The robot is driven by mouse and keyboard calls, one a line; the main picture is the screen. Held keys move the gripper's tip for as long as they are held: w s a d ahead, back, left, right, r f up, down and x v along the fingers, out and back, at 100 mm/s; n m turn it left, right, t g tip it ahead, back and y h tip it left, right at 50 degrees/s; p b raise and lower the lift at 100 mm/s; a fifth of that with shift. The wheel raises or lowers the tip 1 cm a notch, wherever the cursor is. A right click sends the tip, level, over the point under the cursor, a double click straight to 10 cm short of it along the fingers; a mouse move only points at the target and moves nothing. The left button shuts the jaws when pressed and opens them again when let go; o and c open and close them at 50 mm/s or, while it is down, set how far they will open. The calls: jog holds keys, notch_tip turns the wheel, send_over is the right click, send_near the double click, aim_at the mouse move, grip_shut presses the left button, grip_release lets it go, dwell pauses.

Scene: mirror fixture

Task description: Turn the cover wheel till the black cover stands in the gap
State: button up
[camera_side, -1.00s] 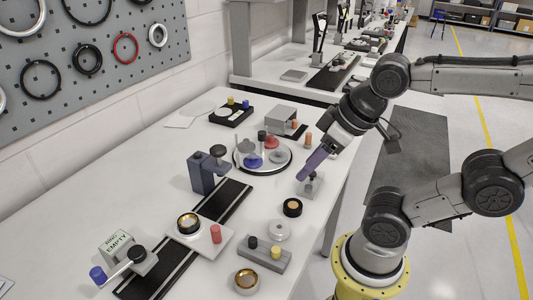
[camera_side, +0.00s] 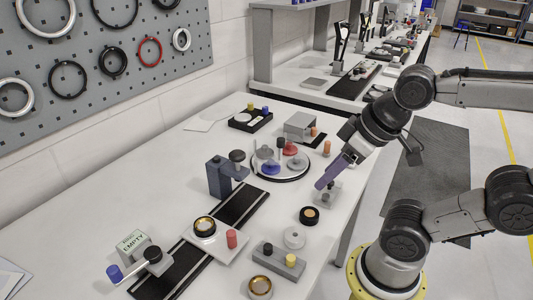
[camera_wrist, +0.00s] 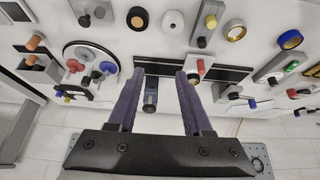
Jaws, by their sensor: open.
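A round white wheel with a dark rim (camera_side: 281,179) sits on the table and also shows in the wrist view (camera_wrist: 99,52). It carries a red piece (camera_side: 290,149), a blue piece (camera_side: 270,168), grey pieces (camera_side: 297,162) and an upright black-topped piece (camera_side: 281,143). I cannot tell whether that piece is the black cover, nor make out the gap. My gripper (camera_wrist: 152,78) is open, its purple fingers apart with nothing held. In the side view the fingers (camera_side: 321,185) hang right of the wheel, close to a small grey block (camera_side: 329,197).
A dark stand (camera_side: 215,178) rises left of the wheel at a black track (camera_side: 236,209). A grey box (camera_side: 299,124) stands behind the wheel. A black ring piece (camera_side: 309,215) and a white disc (camera_side: 294,237) lie nearer the front. The table's back left is mostly bare.

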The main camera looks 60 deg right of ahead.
jog(key=shift+o, duration=0.2)
jog(key=shift+o, duration=0.8)
jog(key=w+d+r+m+g, duration=0.1)
jog(key=w+d+r+m, duration=0.15)
jog(key=w+r, duration=0.45)
jog(key=m+g, duration=0.5)
jog(key=m, duration=0.2)
send_over(281, 139)
notch_tip(281, 139, down, 5)
jog(key=shift+n, duration=0.25)
notch_tip(281, 139, down, 13)
jog(key=shift+f, duration=0.15)
